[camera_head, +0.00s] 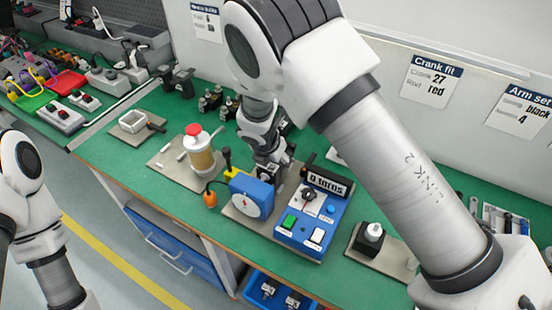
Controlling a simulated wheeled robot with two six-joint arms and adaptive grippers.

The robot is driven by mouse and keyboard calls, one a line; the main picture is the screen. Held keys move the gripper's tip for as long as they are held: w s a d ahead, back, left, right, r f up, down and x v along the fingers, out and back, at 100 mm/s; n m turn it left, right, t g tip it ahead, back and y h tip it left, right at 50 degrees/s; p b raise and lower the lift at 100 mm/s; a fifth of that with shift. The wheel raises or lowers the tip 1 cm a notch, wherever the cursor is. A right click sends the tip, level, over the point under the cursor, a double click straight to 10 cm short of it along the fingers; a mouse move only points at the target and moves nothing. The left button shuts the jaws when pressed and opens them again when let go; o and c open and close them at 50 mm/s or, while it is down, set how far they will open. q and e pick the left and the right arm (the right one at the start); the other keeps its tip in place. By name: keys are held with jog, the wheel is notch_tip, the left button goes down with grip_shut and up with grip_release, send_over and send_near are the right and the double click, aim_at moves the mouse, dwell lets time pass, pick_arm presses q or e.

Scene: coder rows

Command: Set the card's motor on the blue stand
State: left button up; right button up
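My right arm reaches in from the right across the bench. Its gripper (272,160) points down just behind a blue block with a white round dial (252,196), which may be the blue stand. The fingertips are small and partly hidden, so I cannot tell whether they hold anything. Several small dark motor-like parts (210,101) stand behind the gripper, partly covered by my arm. Wall cards include a "Crank fit" card (430,80), an "Arm set" card (520,108) and a partly hidden card (207,22). My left arm shows at the left edge; its gripper is out of view.
A blue control box (312,222) with buttons and a "0 turns" display stands right of the blue block. A yellow cylinder with a red top (200,152) stands left. A black unit (368,238) sits right. A blue bin (252,292) is below the edge.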

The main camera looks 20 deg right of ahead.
aim_at(276, 167)
jog(key=shift+f+b, duration=0.95)
jog(key=shift+f, duration=0.3)
jog(key=shift+f, duration=0.3)
jog(key=o, duration=1.3)
